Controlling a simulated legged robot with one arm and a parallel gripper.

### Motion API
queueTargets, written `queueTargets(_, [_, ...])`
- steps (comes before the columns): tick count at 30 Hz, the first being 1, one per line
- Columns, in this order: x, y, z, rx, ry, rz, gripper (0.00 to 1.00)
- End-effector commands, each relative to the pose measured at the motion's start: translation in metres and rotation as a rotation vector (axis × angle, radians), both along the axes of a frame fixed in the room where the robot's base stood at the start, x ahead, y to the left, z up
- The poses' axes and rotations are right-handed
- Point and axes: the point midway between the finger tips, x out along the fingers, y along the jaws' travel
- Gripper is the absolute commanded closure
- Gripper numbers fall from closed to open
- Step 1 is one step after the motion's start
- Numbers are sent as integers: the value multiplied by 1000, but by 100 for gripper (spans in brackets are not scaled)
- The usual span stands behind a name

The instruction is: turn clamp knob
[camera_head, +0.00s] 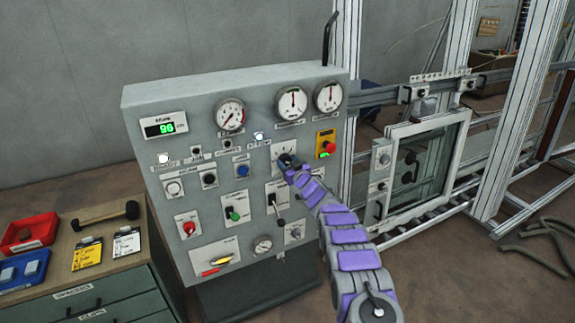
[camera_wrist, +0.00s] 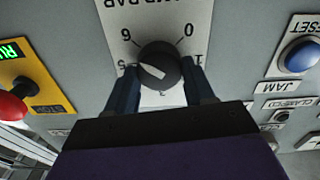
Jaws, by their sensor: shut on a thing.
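The clamp knob (camera_wrist: 158,56) is a dark round knob with a white mark on its face, on a white dial plate (camera_wrist: 178,17). The wrist view is upside down. The white mark lies on the side toward the 5; its exact reading is hard to tell. My gripper (camera_wrist: 160,72) is shut on the knob, with one dark finger on each side. In the head view my gripper (camera_head: 289,163) reaches the panel's right part and hides most of the knob; the dial plate (camera_head: 284,147) shows above it.
The grey control panel (camera_head: 205,95) carries gauges, buttons and a black-handled lever (camera_head: 275,205) just below my gripper. A red button on a yellow plate (camera_head: 326,146) is close on the right. A bench (camera_head: 95,275) with trays and a mallet stands left. A framed window unit (camera_head: 425,165) stands right.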

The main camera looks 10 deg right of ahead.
Motion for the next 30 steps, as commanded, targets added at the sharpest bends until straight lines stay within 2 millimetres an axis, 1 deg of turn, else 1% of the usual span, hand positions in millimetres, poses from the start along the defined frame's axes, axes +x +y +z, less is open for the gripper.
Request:
queueTargets(8, [-1,1,-3,-215,-69,0,77])
queueTargets(20, [-1,2,-3,-579,-189,-1,77])
queueTargets(30, [-1,3,-7,-886,-287,1,77])
